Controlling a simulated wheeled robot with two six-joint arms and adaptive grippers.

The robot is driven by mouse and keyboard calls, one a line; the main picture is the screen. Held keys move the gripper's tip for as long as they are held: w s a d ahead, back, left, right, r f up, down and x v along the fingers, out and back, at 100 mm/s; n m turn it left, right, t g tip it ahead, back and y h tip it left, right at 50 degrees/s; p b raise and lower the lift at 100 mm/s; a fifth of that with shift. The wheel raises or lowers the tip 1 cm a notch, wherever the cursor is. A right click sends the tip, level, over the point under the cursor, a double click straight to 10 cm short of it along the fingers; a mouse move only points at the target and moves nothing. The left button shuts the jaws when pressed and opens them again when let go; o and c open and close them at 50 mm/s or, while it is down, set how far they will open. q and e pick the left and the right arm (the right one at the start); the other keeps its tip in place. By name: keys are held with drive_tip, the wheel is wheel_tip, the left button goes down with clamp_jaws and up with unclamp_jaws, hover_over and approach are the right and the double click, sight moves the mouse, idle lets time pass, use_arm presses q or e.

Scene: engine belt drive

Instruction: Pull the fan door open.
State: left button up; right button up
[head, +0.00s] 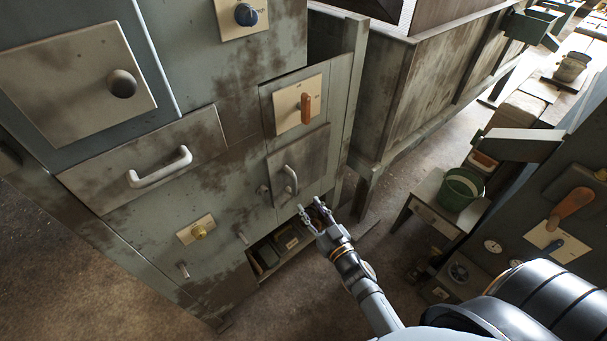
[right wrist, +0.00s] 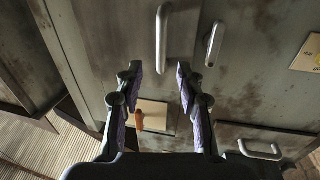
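A grey door with a worn, dirty panel and a vertical bar handle (head: 290,180) is on the cabinet front in the head view; I take this to be the fan door. It looks shut. A small latch (head: 263,190) is beside the handle. My right gripper (head: 312,208) is open and empty, just below and in front of the door. In the right wrist view the bar handle (right wrist: 162,38) stands beyond the open fingers (right wrist: 160,75), roughly in line with the gap between them. The latch (right wrist: 213,43) is to its right. My left gripper is not in view.
An orange lever (head: 305,108) on a cream plate is above the door. A wide drawer handle (head: 160,167) is to the left. An open compartment (head: 280,247) with dark items is below. A green bucket (head: 461,188) stands on a side table. Floor in front is partly clear.

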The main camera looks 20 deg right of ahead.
sight(296, 187)
drive_tip(key=w, duration=0.3)
drive_tip(key=w+a, duration=0.1)
drive_tip(key=w, duration=0.5)
drive_tip(key=shift+w+a+r+p, duration=0.1)
drive_tip(key=shift+a+r+p, duration=0.15)
drive_tip(key=shift+a+p, duration=0.1)
drive_tip(key=shift+w, duration=0.5)
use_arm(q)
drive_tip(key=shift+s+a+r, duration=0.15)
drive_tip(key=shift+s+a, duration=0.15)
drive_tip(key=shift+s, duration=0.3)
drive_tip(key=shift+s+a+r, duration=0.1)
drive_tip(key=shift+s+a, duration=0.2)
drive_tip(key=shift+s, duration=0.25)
use_arm(e)
clamp_jaws()
drive_tip(key=shift+f, duration=0.1)
